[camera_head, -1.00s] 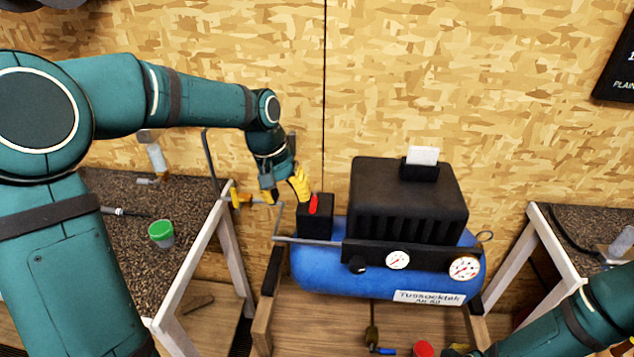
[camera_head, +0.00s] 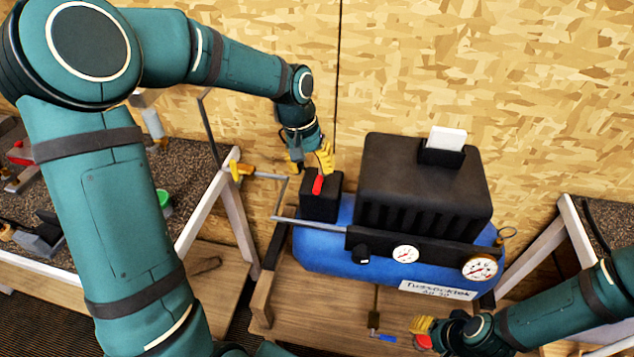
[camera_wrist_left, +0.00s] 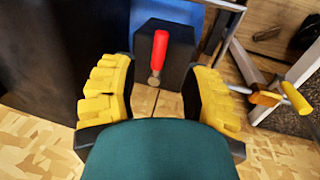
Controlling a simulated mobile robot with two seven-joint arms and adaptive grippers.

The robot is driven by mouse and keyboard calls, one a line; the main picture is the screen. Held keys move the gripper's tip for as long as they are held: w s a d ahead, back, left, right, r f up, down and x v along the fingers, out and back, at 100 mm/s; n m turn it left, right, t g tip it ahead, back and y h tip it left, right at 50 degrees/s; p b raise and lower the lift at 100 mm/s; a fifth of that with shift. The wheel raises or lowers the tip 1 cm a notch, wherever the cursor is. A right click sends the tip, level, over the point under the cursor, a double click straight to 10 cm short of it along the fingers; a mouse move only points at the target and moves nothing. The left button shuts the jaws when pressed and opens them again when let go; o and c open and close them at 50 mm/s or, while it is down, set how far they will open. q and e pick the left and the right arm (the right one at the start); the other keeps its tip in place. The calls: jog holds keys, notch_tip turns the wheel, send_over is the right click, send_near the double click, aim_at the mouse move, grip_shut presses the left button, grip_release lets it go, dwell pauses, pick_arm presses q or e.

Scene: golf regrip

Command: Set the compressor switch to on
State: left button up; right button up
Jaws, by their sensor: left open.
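The compressor has a blue tank (camera_head: 330,246) and a black ribbed housing (camera_head: 425,180). A black switch box (camera_head: 322,204) sits at the tank's left end, with a red lever (camera_head: 318,184) on it. In the left wrist view the red lever (camera_wrist_left: 160,50) stands out from the box (camera_wrist_left: 180,72), between the fingers and beyond them. My left gripper (camera_head: 312,158), with yellow fingers, is above and behind the box, pointing down.
A speckled workbench (camera_head: 90,170) with a green-lidded cup (camera_head: 163,198) stands at left. A metal handle (camera_head: 310,224) runs beside the box. Two gauges (camera_head: 405,254) and a black knob (camera_head: 362,254) are on the front. Another bench (camera_head: 590,215) is at right.

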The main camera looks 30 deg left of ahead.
aim_at(317, 183)
pick_arm(q)
jog(key=f, duration=0.2)
jog(key=d+f, duration=0.1)
jog(key=f, duration=0.2)
jog(key=shift+w, duration=0.1)
jog(key=shift+c, duration=0.4)
grip_shut()
jog(key=shift+f, duration=0.1)
